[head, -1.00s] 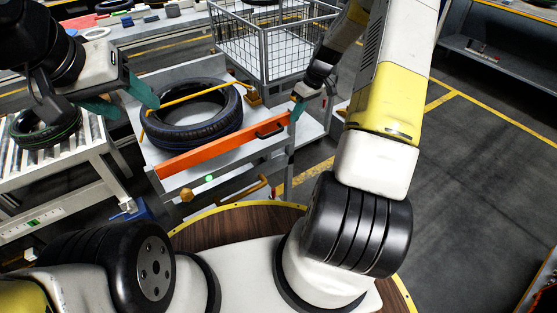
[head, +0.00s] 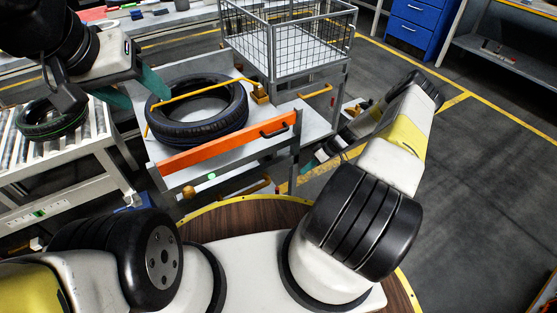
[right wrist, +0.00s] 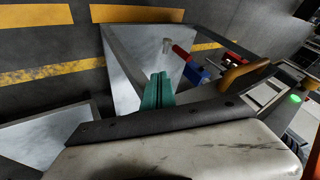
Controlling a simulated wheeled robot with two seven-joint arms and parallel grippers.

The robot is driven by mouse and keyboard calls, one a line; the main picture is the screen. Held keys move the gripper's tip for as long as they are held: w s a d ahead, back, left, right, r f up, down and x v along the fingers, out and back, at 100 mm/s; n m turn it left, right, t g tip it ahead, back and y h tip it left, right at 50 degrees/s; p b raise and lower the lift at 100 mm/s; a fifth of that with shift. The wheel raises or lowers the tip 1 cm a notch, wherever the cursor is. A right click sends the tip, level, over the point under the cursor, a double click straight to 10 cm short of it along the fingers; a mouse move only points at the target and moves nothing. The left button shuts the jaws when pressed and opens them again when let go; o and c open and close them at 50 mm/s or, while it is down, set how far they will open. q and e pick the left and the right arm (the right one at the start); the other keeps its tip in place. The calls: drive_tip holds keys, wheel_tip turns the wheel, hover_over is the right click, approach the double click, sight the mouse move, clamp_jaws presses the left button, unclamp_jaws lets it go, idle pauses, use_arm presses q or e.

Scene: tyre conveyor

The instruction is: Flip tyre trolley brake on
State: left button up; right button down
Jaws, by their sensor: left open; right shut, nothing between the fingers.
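The tyre trolley (head: 268,163) stands in front of me, with a black tyre (head: 205,132) lying under a yellow bar and an orange bar (head: 232,143) along its near side. Below that are a small green light (head: 211,177) and an orange knob (head: 189,192). I cannot tell which part is the brake. My left gripper (head: 120,92) is open and empty, left of the tyre. My right gripper (head: 309,166) is shut and empty, low beside the trolley's right end. In the right wrist view its teal fingers (right wrist: 158,90) are together, near a red lever (right wrist: 182,53) and a blue part (right wrist: 196,73).
A wire cage (head: 285,45) stands behind the trolley. A roller conveyor (head: 70,150) with another tyre (head: 48,120) is at the left. A blue drawer cabinet (head: 418,28) is at the back right. The floor at the right is open.

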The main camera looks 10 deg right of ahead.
drive_tip(key=shift+f, duration=0.1)
drive_tip(key=s+a+f, duration=0.1)
drive_tip(key=a+f, duration=0.7)
drive_tip(key=a, duration=0.1)
drive_tip(key=shift+s+a, duration=0.15)
drive_tip(key=shift+a, duration=0.05)
drive_tip(key=shift+s+a+r, duration=0.15)
drive_tip(key=shift+a+r, duration=0.05)
drive_tip(key=shift+a, duration=0.15)
idle(0.6)
drive_tip(key=shift+s+a+r, duration=0.1)
drive_tip(key=shift+s+a, duration=0.1)
drive_tip(key=shift+a, duration=0.35)
drive_tip(key=shift+s+a+r, duration=0.1)
drive_tip(key=shift+s+a, duration=0.1)
drive_tip(key=shift+a, duration=0.3)
drive_tip(key=shift+s+a+f, duration=0.1)
drive_tip(key=shift+s+a, duration=0.2)
drive_tip(key=shift+a, duration=0.5)
drive_tip(key=shift+s+a+f, duration=0.1)
drive_tip(key=shift+s+a, duration=0.15)
drive_tip(key=shift+a, duration=0.5)
drive_tip(key=shift+r, duration=0.1)
